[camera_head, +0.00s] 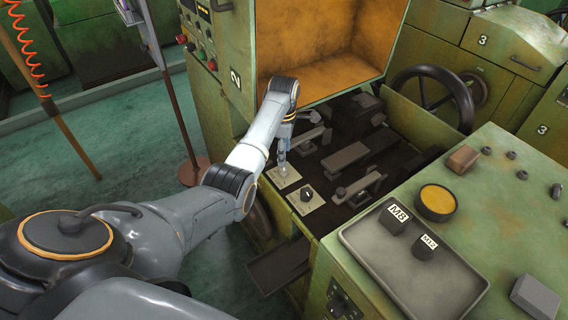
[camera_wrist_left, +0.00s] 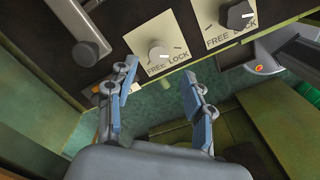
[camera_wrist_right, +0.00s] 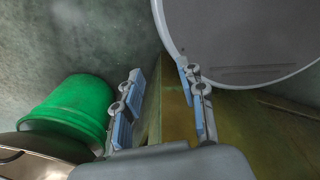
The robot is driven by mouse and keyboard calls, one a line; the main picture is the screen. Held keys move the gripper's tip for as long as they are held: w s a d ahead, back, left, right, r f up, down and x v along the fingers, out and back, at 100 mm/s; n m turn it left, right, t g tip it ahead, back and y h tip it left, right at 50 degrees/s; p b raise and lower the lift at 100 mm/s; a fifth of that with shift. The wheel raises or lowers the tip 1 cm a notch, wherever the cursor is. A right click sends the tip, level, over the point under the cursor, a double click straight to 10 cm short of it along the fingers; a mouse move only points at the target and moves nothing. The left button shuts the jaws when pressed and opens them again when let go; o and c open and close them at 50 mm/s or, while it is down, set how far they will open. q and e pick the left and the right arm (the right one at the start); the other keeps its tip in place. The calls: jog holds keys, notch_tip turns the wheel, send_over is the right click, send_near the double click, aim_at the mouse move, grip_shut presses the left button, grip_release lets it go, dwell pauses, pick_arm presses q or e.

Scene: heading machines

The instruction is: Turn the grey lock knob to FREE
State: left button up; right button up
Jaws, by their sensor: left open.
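The grey lock knob (camera_wrist_left: 160,54) sits on a pale plate (camera_wrist_left: 147,36) marked FREE and LOCK in the left wrist view. Its white mark points right, toward the LOCK side. My left gripper (camera_wrist_left: 160,76) is open, its fingers apart on either side and short of the knob, with nothing between them. In the head view my left gripper (camera_head: 282,158) is over the pale plate (camera_head: 287,180) and largely hides the knob. My right gripper (camera_wrist_right: 158,76) is open and empty in the right wrist view; it is outside the head view.
A black knob (camera_wrist_left: 238,16) on a similar plate (camera_wrist_left: 215,38) is close beside the grey one; it also shows in the head view (camera_head: 306,192). Dark tooling bars (camera_head: 345,158) lie behind. A grey tray (camera_head: 400,275) is at right. A green bucket (camera_wrist_right: 75,112) is near my right gripper.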

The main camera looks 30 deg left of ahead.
aim_at(284, 171)
pick_arm(q)
notch_tip(284, 171, down, 6)
jog(key=shift+a+r, duration=0.1)
jog(key=shift+f, duration=0.25)
jog(key=shift+w+f, duration=0.1)
jog(key=shift+f, duration=0.05)
jog(key=c, duration=1.1)
pick_arm(e)
jog(key=shift+w+a, duration=0.25)
jog(key=shift+w, duration=0.25)
jog(key=shift+w+a, duration=0.2)
jog(key=shift+w, duration=0.25)
